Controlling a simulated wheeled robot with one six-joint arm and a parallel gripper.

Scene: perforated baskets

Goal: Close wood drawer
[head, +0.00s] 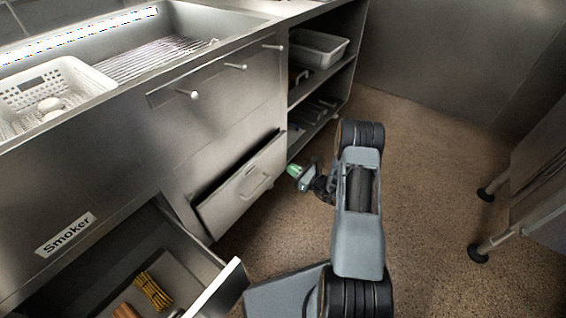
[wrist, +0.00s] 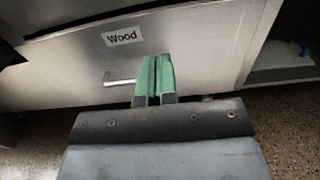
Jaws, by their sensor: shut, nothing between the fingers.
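The wood drawer (head: 222,207) is a metal drawer in the counter's front, standing partly open with a dark gap behind its top edge. Its front (wrist: 75,68) bears a "Wood" label (wrist: 122,37) in the wrist view. Its bar handle (head: 256,187) also shows in the wrist view, left of my fingers (wrist: 120,82). My gripper (head: 297,172) has green fingertips and is just right of the drawer front in the head view. In the wrist view my fingers (wrist: 154,77) are together and empty, pointing at the front. I cannot tell whether they touch it.
A drawer (head: 215,291) below the "Smoker" label (head: 66,234) stands open at lower left, with brown sticks (head: 153,291) inside. Open shelves (head: 331,86) hold a grey bin (head: 318,47). A white perforated basket (head: 88,76) sits in the counter.

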